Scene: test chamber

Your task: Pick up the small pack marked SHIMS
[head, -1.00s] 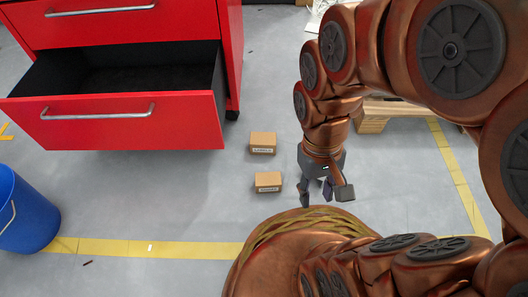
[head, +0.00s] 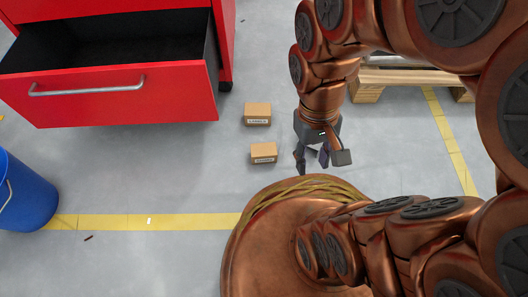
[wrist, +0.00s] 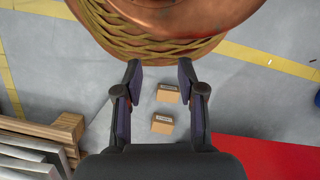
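Two small brown cardboard packs with white labels lie on the grey floor. The nearer pack (head: 263,153) and the farther pack (head: 257,114) are apart, one behind the other. The print is too small to read surely, so I cannot tell which is marked SHIMS. My gripper (head: 321,158) points down, to the right of the nearer pack. In the wrist view my gripper (wrist: 160,74) is open with nothing between its fingers. One pack (wrist: 168,93) and the other pack (wrist: 162,124) show on the floor beyond, between the fingers in the picture.
A red drawer cabinet (head: 120,96) with an open, empty-looking drawer stands at left behind the packs. A blue bucket (head: 25,195) is at far left. A wooden pallet (head: 400,80) is at back right. Yellow tape (head: 190,221) marks the floor. The floor around the packs is clear.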

